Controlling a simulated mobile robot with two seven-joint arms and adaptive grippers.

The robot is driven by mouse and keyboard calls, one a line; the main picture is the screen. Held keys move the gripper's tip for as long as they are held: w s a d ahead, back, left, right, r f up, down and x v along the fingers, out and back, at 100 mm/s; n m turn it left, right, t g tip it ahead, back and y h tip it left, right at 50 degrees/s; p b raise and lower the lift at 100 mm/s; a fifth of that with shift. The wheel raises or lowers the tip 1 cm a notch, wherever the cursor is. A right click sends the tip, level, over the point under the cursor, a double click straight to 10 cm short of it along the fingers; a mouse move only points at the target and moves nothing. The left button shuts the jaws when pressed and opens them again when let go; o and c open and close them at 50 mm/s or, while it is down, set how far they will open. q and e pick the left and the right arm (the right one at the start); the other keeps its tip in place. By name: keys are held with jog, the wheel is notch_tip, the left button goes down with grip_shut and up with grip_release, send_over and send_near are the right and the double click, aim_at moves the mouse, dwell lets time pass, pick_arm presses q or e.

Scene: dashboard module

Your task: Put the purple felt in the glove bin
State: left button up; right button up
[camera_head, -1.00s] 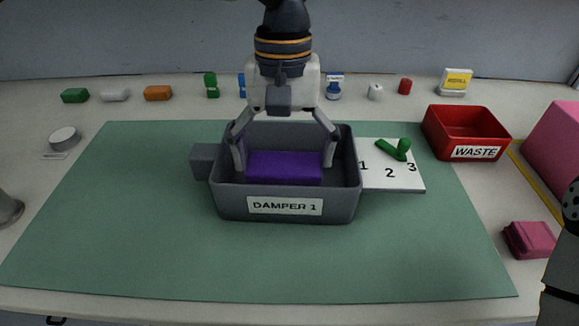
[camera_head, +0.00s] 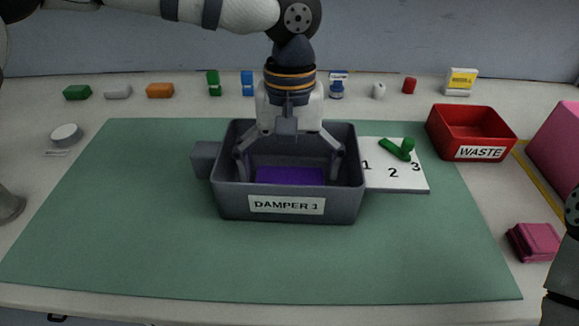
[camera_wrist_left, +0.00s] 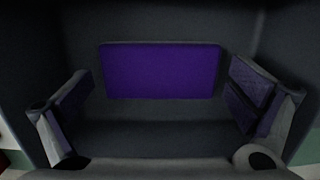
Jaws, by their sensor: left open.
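The purple felt (camera_head: 290,176) lies inside the grey bin labelled DAMPER 1 (camera_head: 237,203), partly hidden by its front wall. In the left wrist view the felt (camera_wrist_left: 160,70) is a flat purple rectangle. My left gripper (camera_head: 290,170) reaches down into the bin, open. In the left wrist view its fingers (camera_wrist_left: 160,100) stand apart, one towards each side of the felt, with small gaps to it. No bin in view reads as a glove bin; a pink container (camera_head: 558,150) at the right edge shows no label. My right gripper is out of view.
A white card numbered 1 to 3 (camera_head: 390,180) with a green piece (camera_head: 398,150) is right of the grey bin. A red WASTE bin (camera_head: 445,135) and pink folded cloth (camera_head: 533,242) are farther right. Small items line the back. The green mat's (camera_head: 130,240) front is clear.

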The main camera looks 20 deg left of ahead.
aim_at(290, 170)
pick_arm(q)
notch_tip(290, 170, up, 12)
jog(key=w, duration=0.1)
jog(key=shift+w+a+r, duration=0.15)
jog(key=shift+a, duration=0.05)
